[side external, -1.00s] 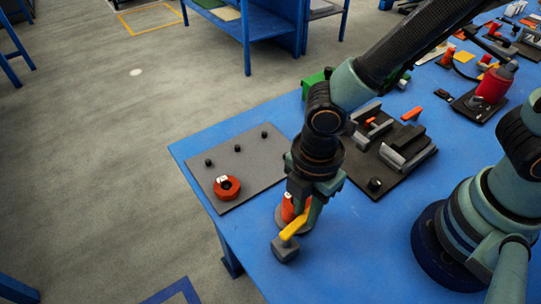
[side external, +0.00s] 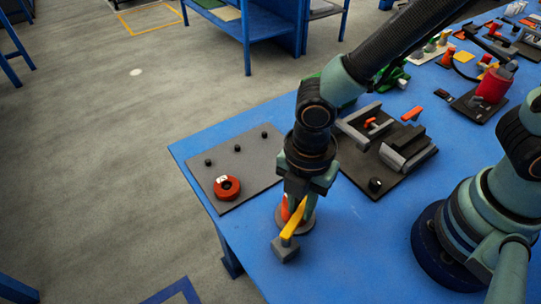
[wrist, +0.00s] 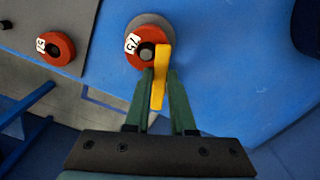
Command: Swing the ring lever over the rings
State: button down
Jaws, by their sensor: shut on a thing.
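The yellow ring lever (side external: 294,221) rises at a slant from a grey block (side external: 285,249) near the table's front corner. My gripper (side external: 301,203) is shut on its upper part. In the wrist view the lever (wrist: 160,66) lies between my two fingertips (wrist: 160,84). A red ring (wrist: 138,58) with a white label sits on a round grey base (wrist: 146,20), with a dark post at its centre. The lever passes beside the post and over the right part of this ring. In the side view my gripper hides most of this ring.
A grey panel (side external: 253,165) to the left carries several black pegs and another labelled red ring (side external: 227,188). A dark plate with grey fixtures (side external: 405,150) stands behind my gripper to the right. The blue table's edge is close in front.

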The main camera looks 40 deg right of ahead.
aim_at(300, 212)
jog(key=c, duration=0.8)
grip_release()
jog(key=shift+o, duration=0.2)
notch_tip(300, 212, up, 12)
jog(key=w+d+r+m+t, duration=0.2)
jog(key=d+m, duration=0.5)
jog(key=w+d+r+m+t, duration=0.1)
jog(key=w+d+r+m, duration=0.1)
jog(key=d+m, duration=0.6)
jog(key=w+d+r+m+t, duration=0.2)
jog(key=d+m, duration=0.5)
jog(key=shift+w+d+m+t, duration=0.3)
jog(key=shift+w+d, duration=0.05)
